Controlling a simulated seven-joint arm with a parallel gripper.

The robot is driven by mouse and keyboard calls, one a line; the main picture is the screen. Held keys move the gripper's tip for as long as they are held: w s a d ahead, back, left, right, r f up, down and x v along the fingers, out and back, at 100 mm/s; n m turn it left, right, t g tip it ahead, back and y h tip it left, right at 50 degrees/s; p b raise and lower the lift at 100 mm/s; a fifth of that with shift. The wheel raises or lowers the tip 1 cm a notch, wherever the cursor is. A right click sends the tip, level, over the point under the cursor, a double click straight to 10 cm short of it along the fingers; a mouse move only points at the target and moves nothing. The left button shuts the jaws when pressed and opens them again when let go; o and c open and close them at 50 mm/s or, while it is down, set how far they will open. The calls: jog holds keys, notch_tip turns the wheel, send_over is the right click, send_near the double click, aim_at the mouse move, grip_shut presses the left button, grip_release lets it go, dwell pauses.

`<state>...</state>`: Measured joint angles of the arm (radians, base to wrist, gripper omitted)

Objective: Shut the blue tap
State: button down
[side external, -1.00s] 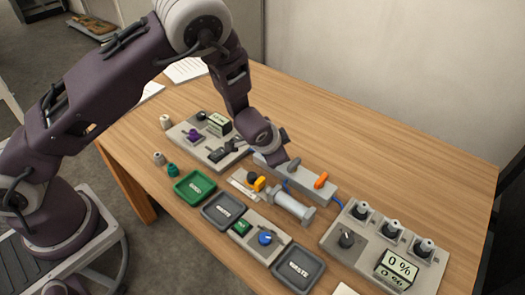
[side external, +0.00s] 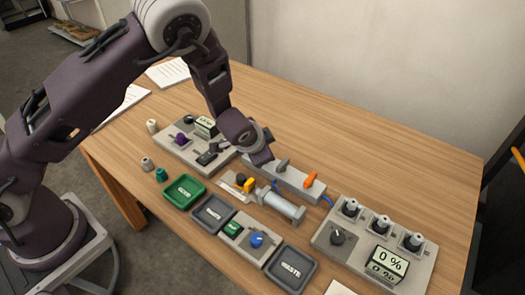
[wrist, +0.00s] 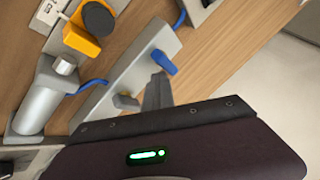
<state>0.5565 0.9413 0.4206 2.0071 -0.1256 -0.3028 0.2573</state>
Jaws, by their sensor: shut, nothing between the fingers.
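The blue tap (wrist: 165,62) is a small lever near the upper end of a long grey block (wrist: 148,48) in the wrist view. Its lever lies across the block's length. My gripper (wrist: 157,92) is shut and empty, close to the blue lever; I cannot tell whether they touch. In the side view my gripper (side external: 262,160) is over the left end of the block, and the blue tap is hidden there.
A grey cylinder (side external: 277,206) and a yellow-orange part (side external: 249,185) lie in front of the block. A panel with a blue knob (side external: 257,240) stands between two grey trays. A dial panel (side external: 322,238) is at the right. The table behind the block is clear.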

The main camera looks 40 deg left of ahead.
jog(key=shift+s+a+f, duration=0.1)
jog(key=shift+a, duration=0.55)
jog(key=d+v, duration=0.1)
jog(key=v, duration=0.6)
jog(key=s+d+r+n+g, duration=0.3)
jog(key=s+r+n, duration=0.1)
jog(key=n, duration=0.8)
jog(key=shift+r, duration=0.25)
